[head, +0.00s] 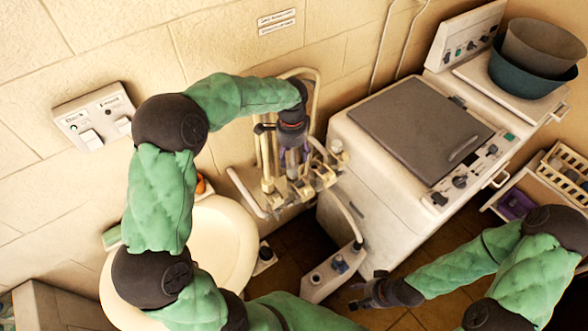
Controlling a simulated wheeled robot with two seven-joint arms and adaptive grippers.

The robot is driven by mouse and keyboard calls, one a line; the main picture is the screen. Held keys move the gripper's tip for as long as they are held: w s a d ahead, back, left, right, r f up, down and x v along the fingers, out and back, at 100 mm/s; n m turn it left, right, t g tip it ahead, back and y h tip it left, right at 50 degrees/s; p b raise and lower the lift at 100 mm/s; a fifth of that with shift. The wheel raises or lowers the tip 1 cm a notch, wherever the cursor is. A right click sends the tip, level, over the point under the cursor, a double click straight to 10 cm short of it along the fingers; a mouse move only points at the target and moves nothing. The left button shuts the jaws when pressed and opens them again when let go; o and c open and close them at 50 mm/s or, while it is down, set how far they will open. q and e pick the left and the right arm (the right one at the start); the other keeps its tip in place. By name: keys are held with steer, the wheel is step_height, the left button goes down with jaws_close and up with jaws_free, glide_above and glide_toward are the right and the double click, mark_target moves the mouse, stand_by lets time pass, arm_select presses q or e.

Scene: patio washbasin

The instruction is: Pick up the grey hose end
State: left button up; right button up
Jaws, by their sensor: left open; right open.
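The tap shelf (240,183) on the wall carries several upright beige and brass-coloured pipes and fittings. My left gripper (293,172) points down among these fittings. It is open, but its fingertips are small and partly merge with the parts behind them. I cannot clearly pick out the grey hose end; a greyish part shows at the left fingers, and I cannot tell if it is the hose or my gripper. A pale curved tube (316,82) arches behind my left wrist. My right gripper (358,294) is open and empty, low beside the washing machine.
A cream washbasin (228,238) stands at left, partly behind my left arm. A white washing machine (365,165) with a grey lid stands right of the shelf, with bowls (530,75) behind. A wall switch panel (97,115) is at left. A beige crate (563,173) is at right.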

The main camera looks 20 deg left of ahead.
mark_target(292, 166)
arm_select(q)
steer(key=f, duration=0.2)
steer(key=shift+w+f, duration=0.2)
steer(key=shift+f, duration=0.2)
steer(key=shift+s+a+f, duration=0.1)
steer(key=shift+s+f, duration=0.05)
steer(key=shift+f, duration=2.45)
steer(key=shift+c, duration=0.3)
jaws_close()
